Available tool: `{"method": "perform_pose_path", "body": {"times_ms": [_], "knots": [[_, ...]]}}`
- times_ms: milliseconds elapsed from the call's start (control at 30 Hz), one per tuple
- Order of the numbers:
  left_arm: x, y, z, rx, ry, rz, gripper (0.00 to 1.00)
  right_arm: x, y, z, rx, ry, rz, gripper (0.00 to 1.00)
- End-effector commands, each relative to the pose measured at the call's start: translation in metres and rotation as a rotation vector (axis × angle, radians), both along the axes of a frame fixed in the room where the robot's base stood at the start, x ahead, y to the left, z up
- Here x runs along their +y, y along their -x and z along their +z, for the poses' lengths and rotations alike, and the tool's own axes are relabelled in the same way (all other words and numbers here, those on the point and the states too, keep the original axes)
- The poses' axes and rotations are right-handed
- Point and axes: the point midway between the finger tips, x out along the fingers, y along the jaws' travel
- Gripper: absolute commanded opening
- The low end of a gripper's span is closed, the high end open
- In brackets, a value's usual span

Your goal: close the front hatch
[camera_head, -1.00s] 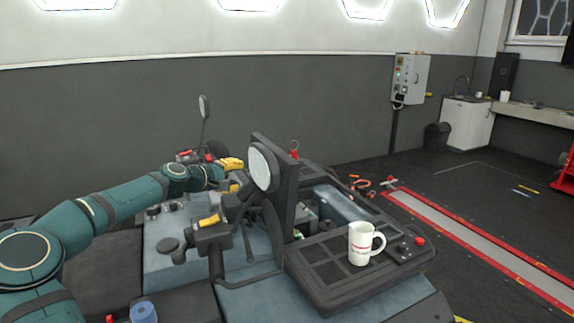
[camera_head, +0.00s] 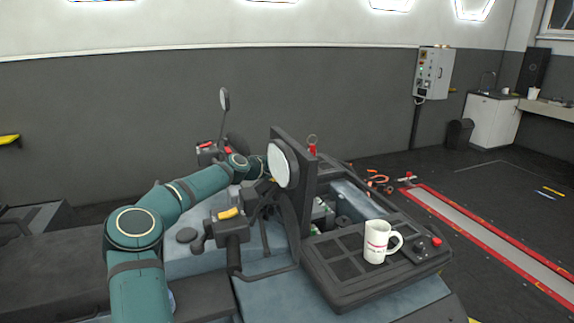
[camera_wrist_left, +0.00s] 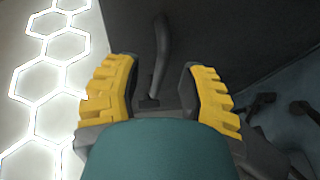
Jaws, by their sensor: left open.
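The front hatch (camera_head: 306,190) is a dark panel standing upright, open, on the dark front part of the vehicle. A round mirror (camera_head: 283,164) stands in front of its upper left part in the head view. My left arm reaches in from the lower left and ends behind this mirror, so its gripper is mostly hidden there. In the left wrist view, my left gripper (camera_wrist_left: 160,80) is open with yellow ridged fingers. A dark curved bar (camera_wrist_left: 161,50) shows between the fingers, in front of a dark surface. I cannot tell whether they touch it. My right gripper is not in view.
A white mug (camera_head: 376,243) stands on the dark cover (camera_head: 340,262) beside the opening. A handlebar with a yellow switch (camera_head: 229,213) stands close to my left arm. A second mirror (camera_head: 224,99) rises behind. Orange tools (camera_head: 378,182) lie beyond the vehicle.

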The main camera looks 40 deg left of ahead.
Motion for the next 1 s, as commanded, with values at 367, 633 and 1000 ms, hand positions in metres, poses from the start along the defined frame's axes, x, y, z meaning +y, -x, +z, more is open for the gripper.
{"method": "perform_pose_path", "body": {"times_ms": [367,633,1000], "knots": [[-0.001,-0.017,-0.005,0.001,-0.001,0.000,0.41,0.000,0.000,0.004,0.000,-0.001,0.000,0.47],[-0.001,-0.017,-0.005,0.001,-0.001,0.000,0.09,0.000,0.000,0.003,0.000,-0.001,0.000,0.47],[-0.002,-0.018,-0.004,0.003,-0.002,0.000,0.00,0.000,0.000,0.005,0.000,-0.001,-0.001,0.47]]}}
